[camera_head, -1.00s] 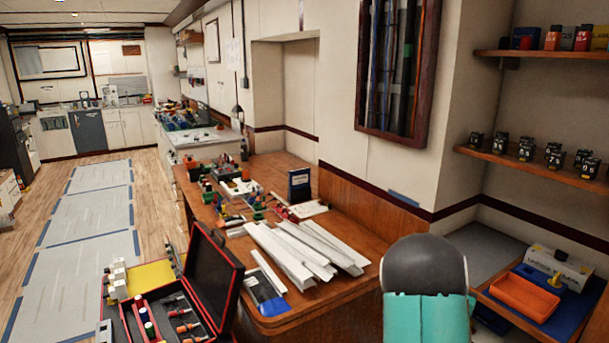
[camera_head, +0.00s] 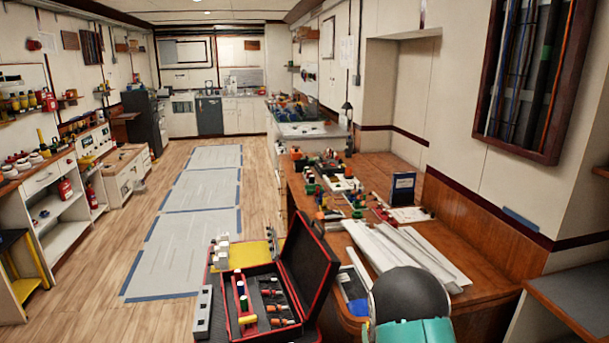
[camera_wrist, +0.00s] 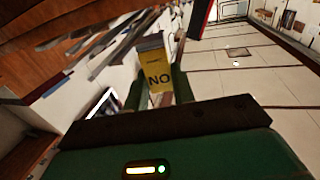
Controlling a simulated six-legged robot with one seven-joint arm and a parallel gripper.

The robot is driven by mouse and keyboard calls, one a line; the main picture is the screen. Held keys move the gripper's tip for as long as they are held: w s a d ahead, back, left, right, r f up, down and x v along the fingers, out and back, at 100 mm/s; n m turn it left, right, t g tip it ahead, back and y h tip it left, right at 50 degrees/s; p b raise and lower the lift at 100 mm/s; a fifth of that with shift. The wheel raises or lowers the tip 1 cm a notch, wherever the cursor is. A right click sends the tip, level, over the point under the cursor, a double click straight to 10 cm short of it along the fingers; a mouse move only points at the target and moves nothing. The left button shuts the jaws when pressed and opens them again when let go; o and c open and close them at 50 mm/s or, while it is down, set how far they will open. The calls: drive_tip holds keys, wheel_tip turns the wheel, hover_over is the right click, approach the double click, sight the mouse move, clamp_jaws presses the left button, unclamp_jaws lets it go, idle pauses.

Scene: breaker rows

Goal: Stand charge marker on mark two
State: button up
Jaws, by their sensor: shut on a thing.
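In the wrist view my gripper (camera_wrist: 158,88) is shut on a yellow block (camera_wrist: 159,78) with a grey top and the dark letters "NO". A green finger lies along each side of it. The block's lower end is hidden behind my gripper's body. I cannot confirm from its lettering that it is the charge marker. The head view shows part of my arm at the lower right, but not the gripper or the block. No mark numbered two can be made out.
An open red-edged case (camera_head: 318,262) with small tools stands at front centre. A wooden bench (camera_head: 480,300) with white channel strips (camera_head: 395,250) and small parts runs along the right. Taped grey floor panels (camera_head: 200,205) form a clear aisle. Shelves (camera_head: 65,225) line the left.

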drive_tip(key=s+a+f+y, duration=0.1)
drive_tip(key=s+a+f, duration=0.2)
drive_tip(key=s+f, duration=0.2)
drive_tip(key=shift+s+f+n, duration=0.25)
drive_tip(key=shift+f+n, duration=0.15)
drive_tip(key=shift+f, duration=0.45)
drive_tip(key=shift+a, duration=0.1)
